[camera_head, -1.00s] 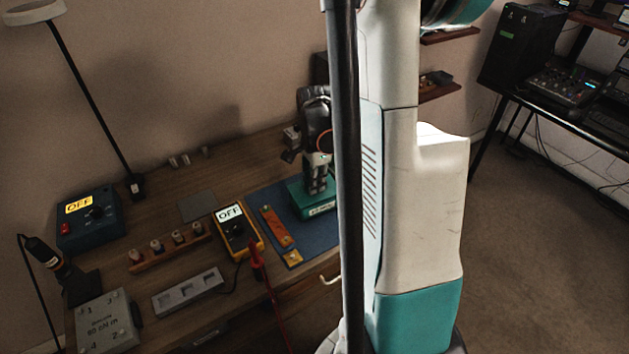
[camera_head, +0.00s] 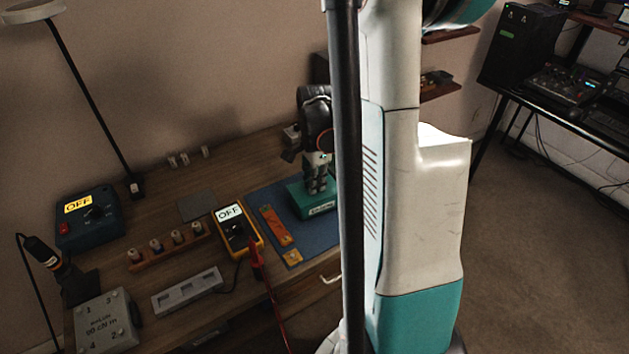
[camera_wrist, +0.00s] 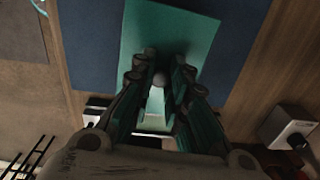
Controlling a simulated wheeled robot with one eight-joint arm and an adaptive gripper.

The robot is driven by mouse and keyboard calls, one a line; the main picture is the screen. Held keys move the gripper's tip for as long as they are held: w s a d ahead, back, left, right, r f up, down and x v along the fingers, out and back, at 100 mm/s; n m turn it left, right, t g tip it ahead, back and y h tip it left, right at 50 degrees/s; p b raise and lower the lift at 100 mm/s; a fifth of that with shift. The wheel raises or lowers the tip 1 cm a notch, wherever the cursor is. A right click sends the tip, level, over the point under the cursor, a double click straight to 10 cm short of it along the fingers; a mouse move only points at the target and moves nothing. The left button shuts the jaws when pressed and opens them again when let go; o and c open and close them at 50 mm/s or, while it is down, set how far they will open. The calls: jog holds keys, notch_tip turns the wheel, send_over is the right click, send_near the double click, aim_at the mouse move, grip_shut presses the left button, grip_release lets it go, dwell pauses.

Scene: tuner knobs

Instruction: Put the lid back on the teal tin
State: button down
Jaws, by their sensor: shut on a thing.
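The teal tin (camera_head: 322,211) stands on the blue mat at the right of the bench, with a pale label on its front. Its lid is the flat teal plate (camera_wrist: 185,35) with a small round knob (camera_wrist: 160,81) in the wrist view. My gripper (camera_head: 318,187) is over the tin, pointing down, and its fingers (camera_wrist: 162,88) are shut on the lid's knob. In the head view the lid is at the tin's top; I cannot tell whether it is fully seated or slightly raised. My column hides the area just right of the tin.
The blue mat (camera_head: 268,208) also carries an orange strip (camera_head: 276,226). Left of it are a yellow meter (camera_head: 238,229), a rack of pegs (camera_head: 168,245), a grey slotted block (camera_head: 187,292) and a blue box (camera_head: 90,217). A red lead hangs over the bench front.

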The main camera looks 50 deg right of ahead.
jog(key=shift+f+b, duration=0.25)
jog(key=shift+b, duration=0.05)
dwell(0.4)
jog(key=c, duration=1.5)
grip_release()
notch_tip(320, 180, up, 12)
jog(key=shift+r, duration=0.1)
